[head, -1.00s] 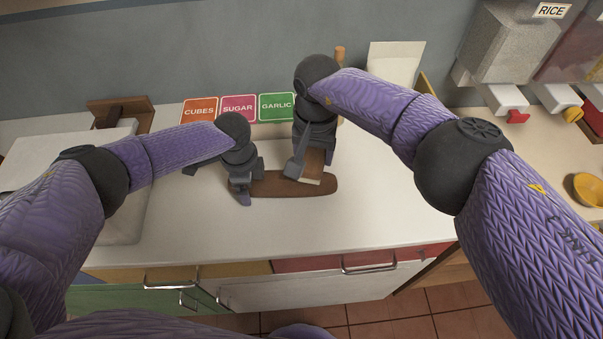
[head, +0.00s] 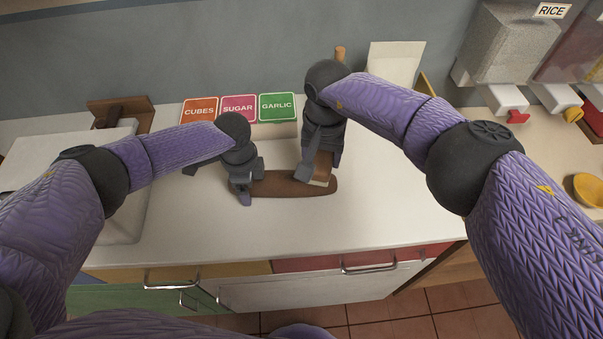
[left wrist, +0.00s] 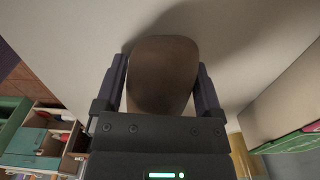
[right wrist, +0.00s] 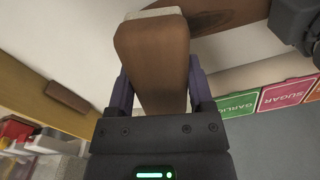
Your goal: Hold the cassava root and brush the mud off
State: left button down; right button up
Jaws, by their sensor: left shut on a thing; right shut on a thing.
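The brown cassava root (head: 285,184) lies lengthwise on the white counter. My left gripper (head: 246,187) is shut on its left end; in the left wrist view the root (left wrist: 163,72) fills the space between the fingers. My right gripper (head: 318,162) is shut on a brush (head: 323,171) with a brown wooden back and pale bristles. The brush is at the right part of the root, bristles downward. In the right wrist view the brush (right wrist: 152,55) sits between the fingers, with the root (right wrist: 215,17) behind it. I cannot tell mud from skin on the root.
Cards reading CUBES (head: 199,110), SUGAR (head: 239,108) and GARLIC (head: 278,107) stand at the back. The counter in front of the root is clear.

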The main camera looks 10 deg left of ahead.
jog(key=shift+w+d+f, duration=0.1)
jog(key=shift+w+d, duration=0.1)
jog(key=shift+d, duration=0.65)
jog(key=shift+s+a+f, duration=0.1)
jog(key=shift+s+a, duration=0.1)
jog(key=shift+a, duration=0.6)
jog(key=shift+s+a+f, duration=0.1)
jog(key=shift+s+a, duration=0.05)
jog(key=shift+a, duration=0.65)
jog(key=shift+s+a+f, duration=0.1)
jog(key=shift+s+a, duration=0.1)
jog(key=shift+a, duration=0.6)
jog(key=shift+w+d+f, duration=0.1)
jog(key=shift+w+d, duration=0.1)
jog(key=shift+d, duration=0.65)
jog(key=shift+w+d+f, duration=0.1)
jog(key=shift+w+d, duration=0.05)
jog(key=shift+d, duration=0.65)
jog(key=shift+w+d+f, duration=0.1)
jog(key=shift+w+d, duration=0.1)
jog(key=shift+d, duration=0.65)
jog(key=shift+s+a+f, duration=0.15)
jog(key=shift+s+a, duration=0.05)
jog(key=shift+a, duration=0.55)
jog(key=shift+s+a+f, duration=0.1)
jog(key=shift+s+a, duration=0.05)
jog(key=shift+a, duration=0.6)
jog(key=w+d+r, duration=0.1)
jog(key=d+r, duration=0.4)
jog(key=r, duration=0.4)
